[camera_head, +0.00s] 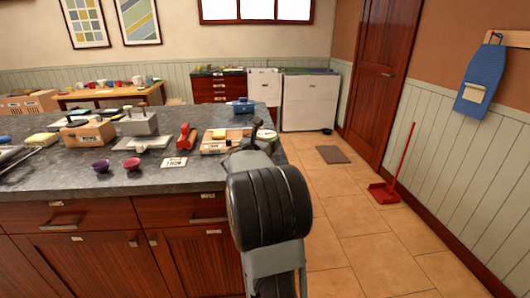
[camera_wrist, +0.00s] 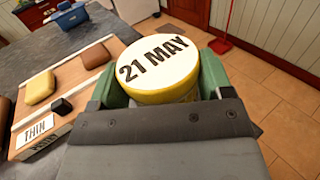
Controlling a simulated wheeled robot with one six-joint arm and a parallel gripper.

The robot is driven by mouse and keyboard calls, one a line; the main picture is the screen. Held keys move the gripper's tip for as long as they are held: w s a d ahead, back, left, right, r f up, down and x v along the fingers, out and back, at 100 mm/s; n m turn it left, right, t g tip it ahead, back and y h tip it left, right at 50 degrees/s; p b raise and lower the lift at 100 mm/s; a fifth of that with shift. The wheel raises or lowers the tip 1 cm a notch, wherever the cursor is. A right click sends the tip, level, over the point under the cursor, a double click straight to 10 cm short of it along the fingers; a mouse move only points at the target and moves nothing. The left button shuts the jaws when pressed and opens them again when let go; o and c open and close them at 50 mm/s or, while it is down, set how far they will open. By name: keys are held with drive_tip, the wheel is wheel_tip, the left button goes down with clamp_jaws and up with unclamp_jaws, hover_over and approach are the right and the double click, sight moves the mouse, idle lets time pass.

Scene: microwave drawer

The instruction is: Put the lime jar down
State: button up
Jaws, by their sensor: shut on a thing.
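The jar (camera_wrist: 160,70) fills the middle of the wrist view. It has a white round lid marked "21 MAY" and a yellow side; its lower part is hidden. My gripper (camera_wrist: 161,82) is shut on it, with one green finger on each side. In the head view the jar (camera_head: 266,134) shows as a small pale disc near the counter's right end, mostly hidden by my arm. I cannot tell whether its base touches the counter.
On the grey counter (camera_head: 50,178), a wooden board (camera_wrist: 85,92) labelled "THIN" holds a yellow block and a brown block, left of the jar. A blue container (camera_head: 242,106) stands behind. Purple and red bowls and a white card sit left. Tiled floor lies right of the counter edge.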

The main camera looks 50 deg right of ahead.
drive_tip(key=shift+w+d+f, duration=0.25)
drive_tip(key=shift+w+f, duration=0.05)
drive_tip(key=shift+f, duration=0.15)
drive_tip(key=shift+f+b, duration=0.4)
drive_tip(key=shift+f, duration=1.15)
drive_tip(key=shift+f, duration=0.2)
drive_tip(key=o, duration=1)
drive_tip(key=shift+r, duration=0.1)
